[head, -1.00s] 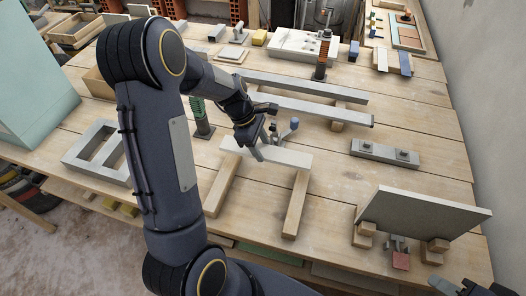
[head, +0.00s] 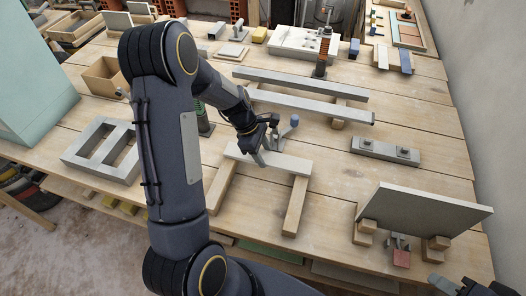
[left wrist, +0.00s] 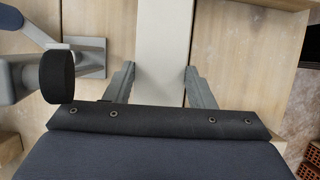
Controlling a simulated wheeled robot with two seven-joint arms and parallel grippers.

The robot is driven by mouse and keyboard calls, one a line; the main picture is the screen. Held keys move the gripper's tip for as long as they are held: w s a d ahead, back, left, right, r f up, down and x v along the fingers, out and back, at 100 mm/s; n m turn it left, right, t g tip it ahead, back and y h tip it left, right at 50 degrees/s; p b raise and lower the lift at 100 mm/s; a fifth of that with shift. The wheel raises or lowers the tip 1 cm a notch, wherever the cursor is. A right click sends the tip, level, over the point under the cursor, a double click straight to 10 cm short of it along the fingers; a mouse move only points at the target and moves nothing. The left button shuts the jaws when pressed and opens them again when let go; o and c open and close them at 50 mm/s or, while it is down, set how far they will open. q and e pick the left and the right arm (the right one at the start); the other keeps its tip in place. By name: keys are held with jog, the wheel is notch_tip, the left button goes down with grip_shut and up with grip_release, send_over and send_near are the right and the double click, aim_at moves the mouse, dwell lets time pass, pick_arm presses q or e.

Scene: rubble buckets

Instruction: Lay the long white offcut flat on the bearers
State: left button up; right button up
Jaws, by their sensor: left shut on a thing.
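The long white offcut (head: 290,163) lies across the far ends of two wooden bearers, the left bearer (head: 218,188) and the right bearer (head: 295,207). It looks close to level; I cannot tell whether its underside touches both. My left gripper (head: 262,148) is shut on the offcut left of its middle, reaching from behind and above. In the left wrist view the offcut (left wrist: 163,45) runs up the picture between the two fingers of the left gripper (left wrist: 159,75). My right gripper (head: 455,287) is partly visible at the bottom right corner; its jaws are unclear.
A grey slab (head: 425,222) leans on wooden blocks at the right. Long grey bars (head: 310,104) lie behind. The bench between the bearers is clear.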

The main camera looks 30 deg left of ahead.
pick_arm(q)
jog(key=o, duration=1.1)
jog(key=shift+o, duration=0.2)
jog(key=v, duration=1.3)
jog(key=s+d+r+m+t, duration=0.2)
jog(key=s+d+r+m, duration=0.4)
jog(key=s+r+m, duration=0.3)
jog(key=s+d+m+t, duration=0.1)
jog(key=s+d+m, duration=0.2)
jog(key=s+m, duration=0.2)
jog(key=s+d+f+m+t, duration=0.1)
jog(key=s+d+m, duration=0.2)
jog(key=s+m, duration=0.2)
jog(key=shift+s+f+t+y, duration=0.3)
jog(key=shift+s, duration=0.75)
jog(key=shift+d, duration=0.1)
